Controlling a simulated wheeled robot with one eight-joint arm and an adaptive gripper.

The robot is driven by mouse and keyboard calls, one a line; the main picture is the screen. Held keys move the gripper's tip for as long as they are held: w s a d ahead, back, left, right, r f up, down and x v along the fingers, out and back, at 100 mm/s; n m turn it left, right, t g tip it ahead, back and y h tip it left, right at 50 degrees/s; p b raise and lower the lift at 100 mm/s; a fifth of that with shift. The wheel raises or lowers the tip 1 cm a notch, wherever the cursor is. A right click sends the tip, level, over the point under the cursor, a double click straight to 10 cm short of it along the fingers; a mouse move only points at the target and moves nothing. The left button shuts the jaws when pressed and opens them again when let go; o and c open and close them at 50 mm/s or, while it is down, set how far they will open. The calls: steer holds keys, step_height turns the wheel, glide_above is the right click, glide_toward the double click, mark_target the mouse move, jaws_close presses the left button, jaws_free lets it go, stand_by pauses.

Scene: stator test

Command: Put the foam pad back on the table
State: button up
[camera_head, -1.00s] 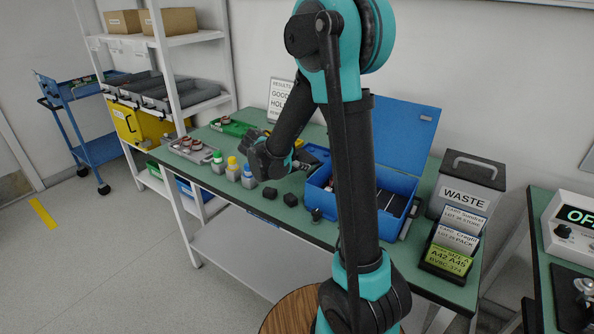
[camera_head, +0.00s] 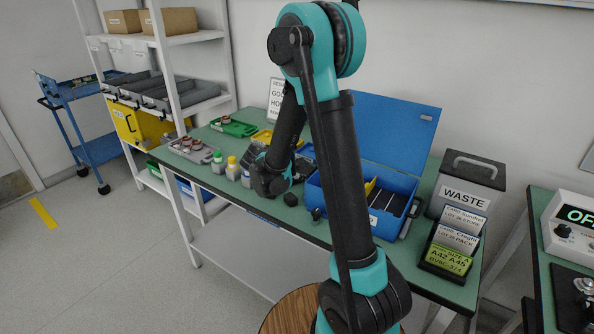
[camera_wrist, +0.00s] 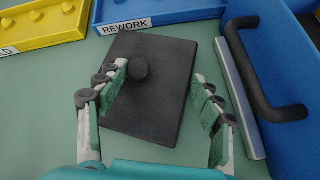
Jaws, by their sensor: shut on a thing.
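The foam pad (camera_wrist: 150,105) is a dark grey, flat slab with a round black knob (camera_wrist: 139,68) on its upper face, seen in the wrist view. In the head view my gripper (camera_head: 268,180) is low over the table (camera_head: 325,232), left of the blue case, and the pad cannot be made out.
The open blue case (camera_head: 395,222) is close on the right; its black handle (camera_wrist: 255,75) shows in the wrist view. The blue REWORK tray (camera_wrist: 165,12) and yellow tray (camera_wrist: 40,30) lie beyond the pad.

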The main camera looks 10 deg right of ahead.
steer(key=shift+s+f, duration=0.15)
steer(key=shift+f, duration=0.15)
steer(key=shift+c, duration=0.5)
steer(key=o, duration=1.2)
steer(key=shift+f, duration=0.1)
steer(key=shift+o, duration=0.2)
steer(key=shift+r, duration=0.2)
steer(key=shift+r, duration=0.25)
steer(key=v, duration=1.2)
steer(key=shift+r, duration=0.3)
